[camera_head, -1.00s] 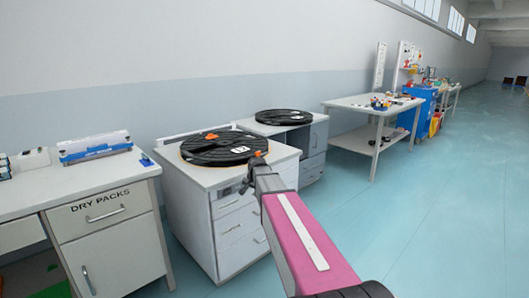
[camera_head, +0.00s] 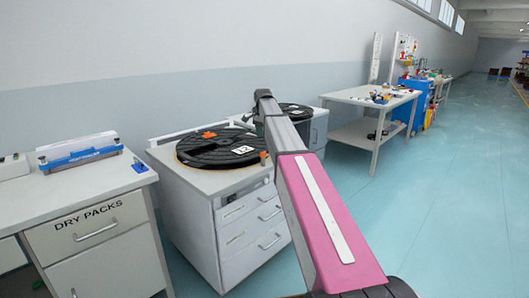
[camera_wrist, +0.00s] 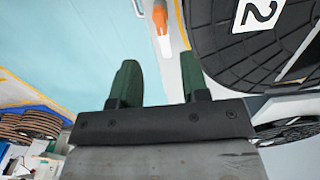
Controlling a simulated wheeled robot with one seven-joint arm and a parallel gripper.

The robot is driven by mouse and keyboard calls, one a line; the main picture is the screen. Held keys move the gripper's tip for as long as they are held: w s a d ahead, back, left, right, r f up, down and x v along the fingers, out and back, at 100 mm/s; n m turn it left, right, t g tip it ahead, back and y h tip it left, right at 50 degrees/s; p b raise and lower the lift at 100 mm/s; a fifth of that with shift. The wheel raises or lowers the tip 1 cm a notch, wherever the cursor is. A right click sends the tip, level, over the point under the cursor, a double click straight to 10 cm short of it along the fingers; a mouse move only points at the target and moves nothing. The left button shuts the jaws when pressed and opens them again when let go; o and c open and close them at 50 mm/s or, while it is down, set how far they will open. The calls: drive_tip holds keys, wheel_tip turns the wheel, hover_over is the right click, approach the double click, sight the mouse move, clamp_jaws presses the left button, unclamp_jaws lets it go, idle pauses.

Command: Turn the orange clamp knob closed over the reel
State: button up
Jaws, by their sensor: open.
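The black reel (camera_head: 215,155) lies flat on top of a white drawer cabinet, with a white number label on it; part of it shows in the wrist view (camera_wrist: 255,45). One orange piece (camera_head: 209,135) sits on the reel's far part. Another orange piece (camera_head: 263,155) is at the cabinet's right edge beside the reel, and an orange-and-white piece (camera_wrist: 162,30) stands ahead of the fingers in the wrist view. I cannot tell which is the clamp knob. My gripper (camera_wrist: 158,82) is open and empty, its dark green fingers apart from the orange piece. The head view does not show the fingers clearly.
The reel's white cabinet (camera_head: 240,225) has drawers facing right. A second reel (camera_head: 297,111) lies on another cabinet behind my arm. A desk marked DRY PACKS (camera_head: 95,235) stands at left, and a white table (camera_head: 365,97) stands further back. The floor at right is clear.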

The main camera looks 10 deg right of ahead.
wheel_tip(320, 180, down, 10)
drive_tip(key=shift+r, duration=0.2)
clamp_jaws()
